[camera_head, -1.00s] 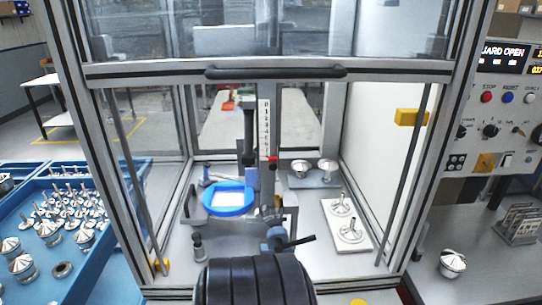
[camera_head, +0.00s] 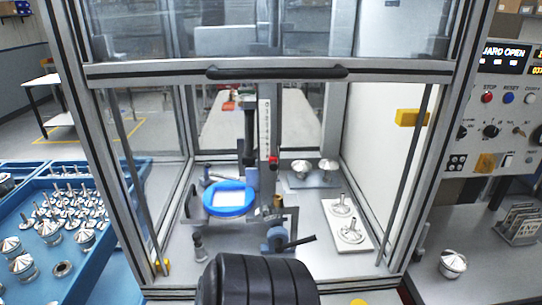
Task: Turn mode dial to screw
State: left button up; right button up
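The control panel (camera_head: 507,92) stands at the right edge, with a lit display reading "GUARD OPEN", partly cut off. A black rotary dial (camera_head: 491,131) with a pale pointer sits on it below the red and blue buttons. A second black knob (camera_head: 462,132) sits to its left. The lettering around both is too small to read, so I cannot tell which is the mode dial or what it is set to. Neither gripper shows. A thick black ribbed link, mine, fills the bottom middle, apart from the panel.
The guard frame's handle bar (camera_head: 276,72) spans above an open front. Inside are a press with a blue ring fixture (camera_head: 230,211) and a white plate (camera_head: 363,232) with housings. A blue tray (camera_head: 100,262) of parts lies left. A housing (camera_head: 452,264) stands on the right bench.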

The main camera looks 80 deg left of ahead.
aim_at(462, 131)
jog(key=u, duration=1.3)
